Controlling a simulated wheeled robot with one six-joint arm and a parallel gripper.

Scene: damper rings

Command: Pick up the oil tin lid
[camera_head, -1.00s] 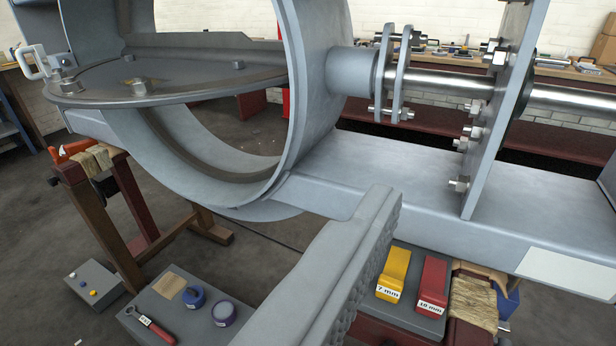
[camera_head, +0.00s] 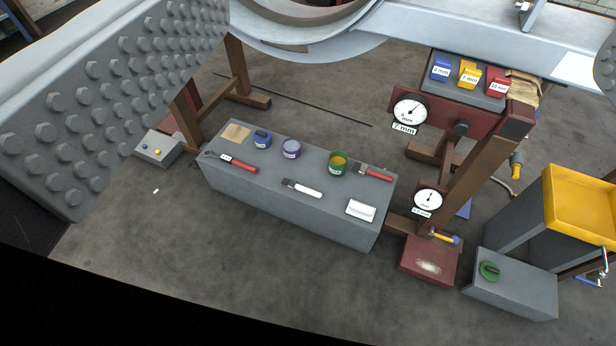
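A green lid-like disc with a dark grip (camera_head: 489,271) lies on a low grey block at the lower right. An open green tin (camera_head: 338,162) with yellowish contents stands on the long grey bench. The labels are too small to read, so I cannot tell which piece belongs to oil. My gripper (camera_head: 412,45) is open and empty, its large studded left finger at the upper left and part of its right finger at the right edge. It is well above these things.
The grey bench (camera_head: 290,209) also holds red-handled tools, a scraper and a white block. Several coloured blocks (camera_head: 468,74), dial gauges (camera_head: 410,111) and a brown stand (camera_head: 483,160) stand right of it. A yellow tray (camera_head: 585,205) is at the right. Floor in front is clear.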

